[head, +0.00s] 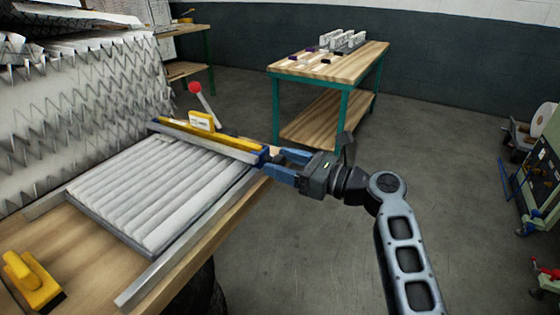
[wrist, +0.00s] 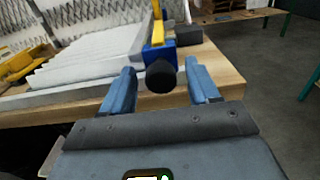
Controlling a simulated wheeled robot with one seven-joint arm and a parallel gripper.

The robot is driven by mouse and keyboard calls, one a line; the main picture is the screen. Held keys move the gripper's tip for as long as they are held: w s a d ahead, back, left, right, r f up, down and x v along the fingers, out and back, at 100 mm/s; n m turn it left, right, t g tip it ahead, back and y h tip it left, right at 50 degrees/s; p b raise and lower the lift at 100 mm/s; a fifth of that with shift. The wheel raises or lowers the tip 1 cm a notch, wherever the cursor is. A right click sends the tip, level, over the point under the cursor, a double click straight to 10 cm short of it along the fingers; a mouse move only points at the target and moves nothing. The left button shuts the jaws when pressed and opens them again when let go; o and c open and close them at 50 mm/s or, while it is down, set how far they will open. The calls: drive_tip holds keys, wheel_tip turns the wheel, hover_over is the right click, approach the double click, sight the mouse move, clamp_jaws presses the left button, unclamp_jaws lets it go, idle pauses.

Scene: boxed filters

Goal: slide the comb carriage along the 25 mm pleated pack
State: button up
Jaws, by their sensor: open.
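The pleated pack (head: 160,190), white with parallel ridges, lies flat on the wooden bench. The comb carriage (head: 205,137), a yellow and grey bar with blue ends, spans its far end. The carriage's near blue end block (wrist: 157,55) carries a round black knob (wrist: 161,77). My gripper (head: 277,163) is open at that end, off the bench's right edge. In the wrist view the knob shows between its two blue fingers, with gaps visible on both sides. I cannot tell how deep the knob sits between them.
A metal rail (head: 185,255) runs along the bench's right edge. A yellow-handled tool (head: 32,282) sits at the front left. A lever with a red ball (head: 195,87) rises behind the carriage. A second table (head: 345,62) stands farther back; open floor lies to the right.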

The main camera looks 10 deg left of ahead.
drive_tip(key=v, duration=0.6)
drive_tip(key=shift+d, duration=0.25)
drive_tip(key=shift+s, duration=0.1)
drive_tip(key=shift+f, duration=0.1)
drive_tip(key=s+d+f+n+t+h, duration=0.2)
drive_tip(key=s+d+f+h, duration=0.3)
drive_tip(key=s+f, duration=0.4)
drive_tip(key=s+d+f+n+t+h, duration=0.2)
drive_tip(key=s+d+f+h, duration=0.2)
drive_tip(key=s+d+f, duration=0.55)
drive_tip(key=s+d+f+n+t+h, duration=0.15)
drive_tip(key=s+f+n+h, duration=0.25)
drive_tip(key=s, duration=0.7)
drive_tip(key=s+d+r+n+t+h, duration=0.2)
drive_tip(key=s+d+r+n+h, duration=0.1)
drive_tip(key=s+r+n, duration=1.1)
drive_tip(key=s+d+r, duration=0.1)
drive_tip(key=s+r, duration=0.3)
drive_tip(key=s, duration=0.2)
drive_tip(key=shift+s+h, duration=0.15)
drive_tip(key=shift+h, duration=0.15)
